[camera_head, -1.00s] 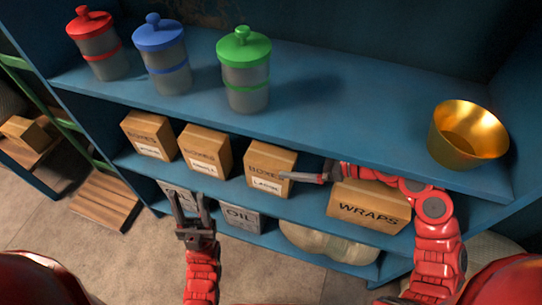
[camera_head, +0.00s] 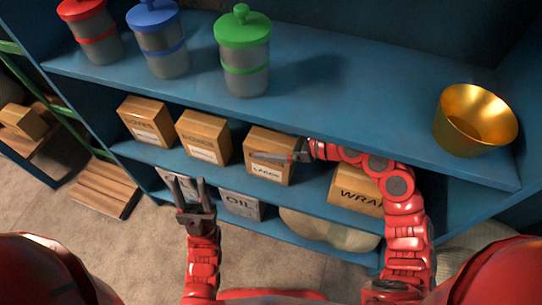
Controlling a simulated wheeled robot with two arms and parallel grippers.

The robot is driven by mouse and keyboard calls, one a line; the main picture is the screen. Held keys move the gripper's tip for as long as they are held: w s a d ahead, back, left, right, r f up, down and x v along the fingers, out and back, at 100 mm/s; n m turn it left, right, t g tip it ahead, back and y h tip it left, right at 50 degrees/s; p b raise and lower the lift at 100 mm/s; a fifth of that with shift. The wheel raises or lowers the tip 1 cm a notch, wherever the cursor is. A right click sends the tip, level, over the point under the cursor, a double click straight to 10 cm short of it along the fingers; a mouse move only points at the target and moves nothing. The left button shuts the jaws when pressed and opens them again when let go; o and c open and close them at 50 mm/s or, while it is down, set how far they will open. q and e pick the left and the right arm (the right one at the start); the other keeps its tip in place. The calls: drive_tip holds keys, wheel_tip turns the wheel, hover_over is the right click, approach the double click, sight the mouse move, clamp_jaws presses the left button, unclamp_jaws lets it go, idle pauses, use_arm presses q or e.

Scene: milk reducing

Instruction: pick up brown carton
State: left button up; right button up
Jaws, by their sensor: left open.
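Three brown cartons stand in a row on the middle shelf: one at the left (camera_head: 146,122), one in the middle (camera_head: 204,137), and one labelled LARGE (camera_head: 268,170) at the right. A wider brown carton marked WRAPS (camera_head: 352,193) is farther right, partly hidden by my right arm. My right gripper (camera_head: 262,158) reaches leftward across the front of the LARGE carton. Whether it touches the carton, and how far its fingers are apart, I cannot tell. My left gripper (camera_head: 187,184) is open and empty, pointing up in front of the lower shelf.
The upper blue shelf (camera_head: 350,110) overhangs the cartons. It holds red-, blue- and green-lidded (camera_head: 243,55) jars and a gold bowl (camera_head: 475,120). Grey OIL cans (camera_head: 240,206) and a pale sack (camera_head: 325,228) sit below. A wooden pallet (camera_head: 104,188) lies at left.

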clamp_jaws()
drive_tip(key=shift+r, duration=0.1)
idle(0.4)
